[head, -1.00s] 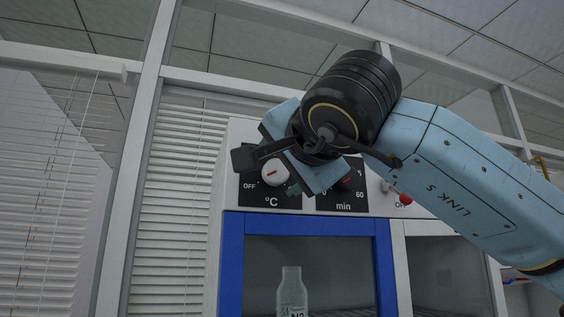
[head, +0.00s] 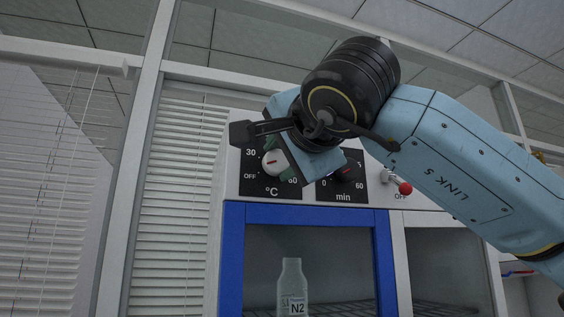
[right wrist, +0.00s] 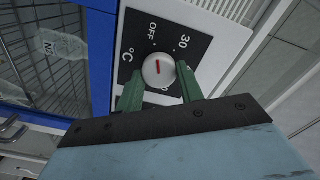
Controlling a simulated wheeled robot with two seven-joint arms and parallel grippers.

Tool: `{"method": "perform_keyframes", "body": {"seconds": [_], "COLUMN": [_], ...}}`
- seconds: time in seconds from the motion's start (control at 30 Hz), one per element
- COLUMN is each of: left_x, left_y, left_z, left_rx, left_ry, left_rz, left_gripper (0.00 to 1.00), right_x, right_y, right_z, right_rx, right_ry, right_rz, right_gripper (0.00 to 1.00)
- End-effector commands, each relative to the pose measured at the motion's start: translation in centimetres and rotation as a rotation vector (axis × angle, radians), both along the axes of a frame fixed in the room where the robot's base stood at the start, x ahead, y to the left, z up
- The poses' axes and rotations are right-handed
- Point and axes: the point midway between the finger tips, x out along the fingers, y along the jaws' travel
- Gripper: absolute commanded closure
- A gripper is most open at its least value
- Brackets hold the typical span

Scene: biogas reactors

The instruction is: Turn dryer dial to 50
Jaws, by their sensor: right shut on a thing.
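The dryer dial (head: 275,163) is a round white knob with a red mark on a black °C panel with OFF, 30 and 60 labels. In the right wrist view the dial (right wrist: 158,70) sits between the green fingers of my right gripper (right wrist: 159,92), which is shut on it. In the head view my right gripper (head: 284,168) reaches the dial from the upper right and partly covers the panel. My left gripper is not in view.
A black min dial (head: 344,173) sits right of the °C panel, partly behind my gripper. A red-tipped switch (head: 404,188) is further right. Below is the blue door frame (head: 300,214), with a bottle labelled N2 (head: 291,285) behind it.

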Motion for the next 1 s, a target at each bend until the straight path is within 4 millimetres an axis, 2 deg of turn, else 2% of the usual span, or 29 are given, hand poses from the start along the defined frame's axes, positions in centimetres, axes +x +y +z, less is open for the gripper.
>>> {"method": "perform_keyframes", "body": {"seconds": [0.3, 1.0], "left_x": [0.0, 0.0], "left_y": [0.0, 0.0], "left_z": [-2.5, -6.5], "left_rx": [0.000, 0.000], "left_ry": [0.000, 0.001], "left_rz": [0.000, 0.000], "left_gripper": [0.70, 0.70], "right_x": [0.0, 0.0], "right_y": [-0.1, 0.0], "right_z": [-0.4, -0.5], "right_rx": [0.272, 0.904], "right_ry": [0.088, 0.293], "right_rz": [-0.001, -0.002], "right_gripper": [0.86, 0.86]}}
